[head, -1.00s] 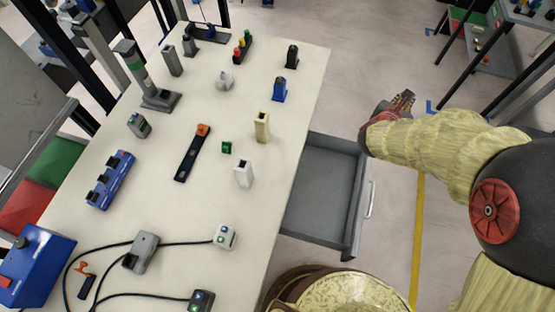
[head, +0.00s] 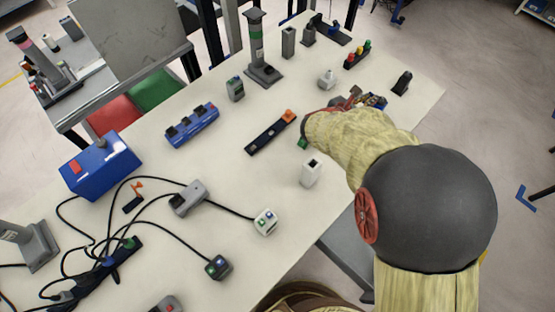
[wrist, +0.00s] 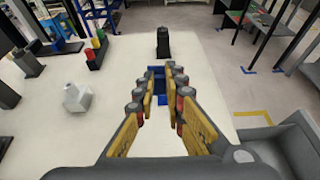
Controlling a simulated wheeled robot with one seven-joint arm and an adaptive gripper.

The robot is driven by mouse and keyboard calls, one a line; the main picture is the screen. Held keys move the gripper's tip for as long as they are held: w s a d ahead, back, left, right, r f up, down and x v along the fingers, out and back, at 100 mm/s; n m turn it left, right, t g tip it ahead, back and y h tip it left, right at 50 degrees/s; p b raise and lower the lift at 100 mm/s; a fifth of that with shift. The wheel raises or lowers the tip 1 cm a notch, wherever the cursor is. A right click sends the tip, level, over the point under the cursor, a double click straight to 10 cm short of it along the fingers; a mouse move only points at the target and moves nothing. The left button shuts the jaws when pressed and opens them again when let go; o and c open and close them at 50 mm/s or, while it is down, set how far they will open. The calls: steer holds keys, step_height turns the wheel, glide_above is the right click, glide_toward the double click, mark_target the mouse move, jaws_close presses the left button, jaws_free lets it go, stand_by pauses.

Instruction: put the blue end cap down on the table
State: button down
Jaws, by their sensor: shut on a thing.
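The blue end cap (wrist: 158,80) shows between my fingertips in the wrist view, partly covered by the fingers. My gripper (wrist: 161,86) is shut on it. In the head view my gripper (head: 358,99) is over the far right part of the pale table (head: 232,172), largely hidden behind my forearm. Only a little blue shows at the fingers there. I cannot tell whether the cap's underside touches the table.
A black upright piece (head: 402,83) stands just beyond my gripper, near the table's right edge. A white knobbed piece (head: 327,79) and a block with coloured buttons (head: 357,54) stand to the left. An open drawer (head: 346,250) juts out below.

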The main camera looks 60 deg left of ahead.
steer(key=s+a+f, duration=0.1)
steer(key=s+a, duration=0.4)
steer(key=shift+n+y, duration=0.4)
steer(key=shift+y, duration=0.1)
steer(key=shift+a+f+b, duration=0.15)
steer(key=shift+f+b, duration=1.75)
steer(key=shift+f, duration=3.1)
steer(key=shift+f+g, duration=0.15)
steer(key=shift+g, duration=0.15)
steer(key=c, duration=2.3)
jaws_free()
steer(key=o, duration=0.5)
steer(key=shift+c, duration=0.2)
steer(key=shift+r, duration=0.25)
steer(key=p+v, duration=0.3)
steer(key=v, duration=0.9)
steer(key=shift+f, duration=0.15)
